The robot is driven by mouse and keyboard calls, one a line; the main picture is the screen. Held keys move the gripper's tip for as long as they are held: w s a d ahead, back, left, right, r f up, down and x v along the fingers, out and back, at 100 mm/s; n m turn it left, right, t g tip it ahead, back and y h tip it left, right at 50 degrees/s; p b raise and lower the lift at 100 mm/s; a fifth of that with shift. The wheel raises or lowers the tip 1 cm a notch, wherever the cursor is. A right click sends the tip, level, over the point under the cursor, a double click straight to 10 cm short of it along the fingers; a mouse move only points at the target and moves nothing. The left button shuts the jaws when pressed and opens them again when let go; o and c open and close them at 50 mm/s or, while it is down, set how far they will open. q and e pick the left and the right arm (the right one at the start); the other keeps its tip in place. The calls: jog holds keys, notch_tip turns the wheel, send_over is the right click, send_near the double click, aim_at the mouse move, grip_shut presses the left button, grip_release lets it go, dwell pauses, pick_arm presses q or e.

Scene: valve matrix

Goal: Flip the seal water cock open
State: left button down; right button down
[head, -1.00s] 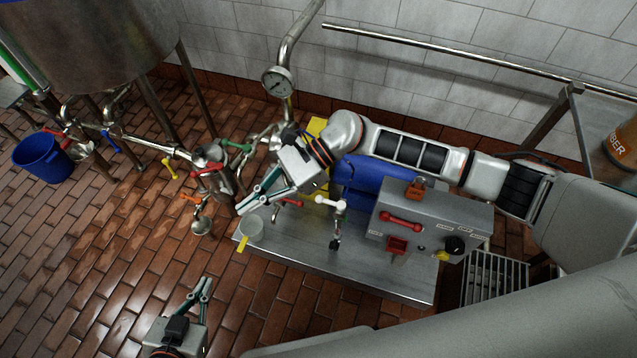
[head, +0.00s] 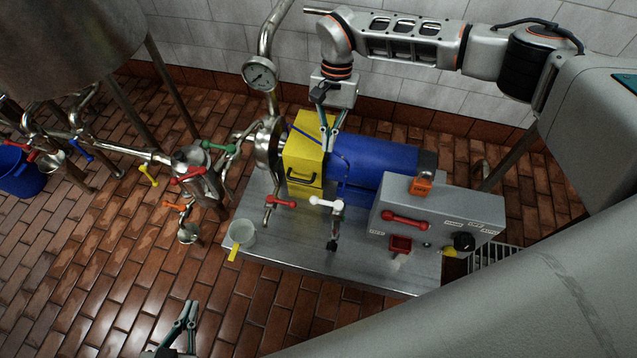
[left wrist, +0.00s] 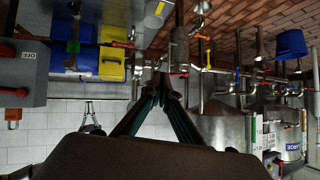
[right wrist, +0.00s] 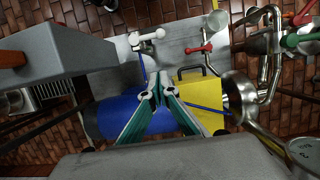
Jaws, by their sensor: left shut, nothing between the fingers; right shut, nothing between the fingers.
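No label naming the seal water cock is readable. Two small lever cocks stand at the front of the pump skid: one with a white handle (head: 326,203) and one with a red handle (head: 282,201). Both handles lie roughly crosswise. They also show in the right wrist view, white (right wrist: 147,35) and red (right wrist: 199,48). My right gripper (head: 328,150) is shut and empty above the yellow guard (head: 303,163) and blue motor (head: 385,165), behind both cocks and apart from them. My left gripper (head: 190,306) is shut and empty over the floor at the lower left.
A grey control box (head: 435,222) with a red handle and orange padlock stands right of the cocks. Pipes with green, red, yellow and orange levers stand left. Floor in front is clear.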

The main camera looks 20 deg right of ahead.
aim_at(322, 202)
pick_arm(q)
jog(key=shift+s+f, duration=0.15)
